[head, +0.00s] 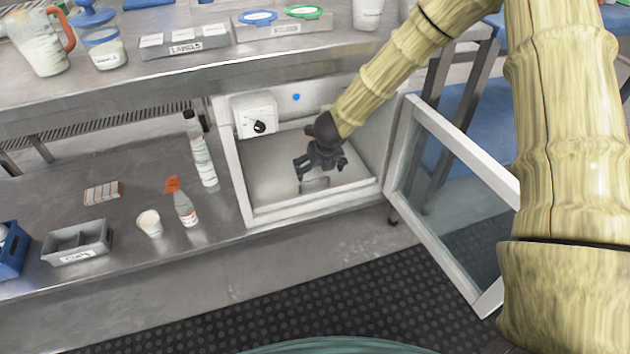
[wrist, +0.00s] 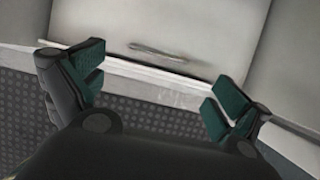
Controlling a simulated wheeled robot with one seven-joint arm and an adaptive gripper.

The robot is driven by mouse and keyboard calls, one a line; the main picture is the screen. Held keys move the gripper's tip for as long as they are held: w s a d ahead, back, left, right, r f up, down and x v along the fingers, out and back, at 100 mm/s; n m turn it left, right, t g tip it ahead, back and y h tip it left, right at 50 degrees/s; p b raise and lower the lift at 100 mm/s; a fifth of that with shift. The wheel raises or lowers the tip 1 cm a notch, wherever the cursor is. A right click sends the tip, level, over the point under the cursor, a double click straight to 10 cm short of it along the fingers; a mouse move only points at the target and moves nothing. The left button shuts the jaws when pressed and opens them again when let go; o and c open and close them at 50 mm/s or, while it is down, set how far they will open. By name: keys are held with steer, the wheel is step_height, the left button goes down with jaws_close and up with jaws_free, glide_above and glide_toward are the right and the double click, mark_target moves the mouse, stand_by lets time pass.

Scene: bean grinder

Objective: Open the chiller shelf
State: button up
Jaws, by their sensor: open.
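The chiller is a white cabinet with its glass door (head: 455,180) swung wide open to the right. Inside lies a flat pale shelf (head: 268,170) with a grey handle (head: 315,184) near its front edge. My gripper (head: 322,174) is inside the chiller opening, over the front part of the shelf, open and empty. In the wrist view the shelf (wrist: 205,35) and its handle (wrist: 160,51) lie beyond my gripper's spread fingers (wrist: 150,85). The handle is apart from the fingers, as far as that view shows.
A white control box with a black knob (head: 258,120) sits at the chiller's upper left. A tall bottle (head: 202,155), a spray bottle (head: 185,207) and a cup (head: 149,223) stand left of the chiller. A steel counter (head: 200,62) runs above. The dark mat (head: 300,310) in front is clear.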

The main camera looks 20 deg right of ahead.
mark_target(314, 181)
steer(key=b+x, duration=0.2)
steer(key=x, duration=0.5)
steer(key=shift+f, duration=0.1)
steer(key=shift+c, duration=0.4)
steer(key=c, duration=1.7)
steer(key=shift+a, duration=0.1)
steer(key=shift+c, duration=0.7)
steer(key=shift+s, duration=0.1)
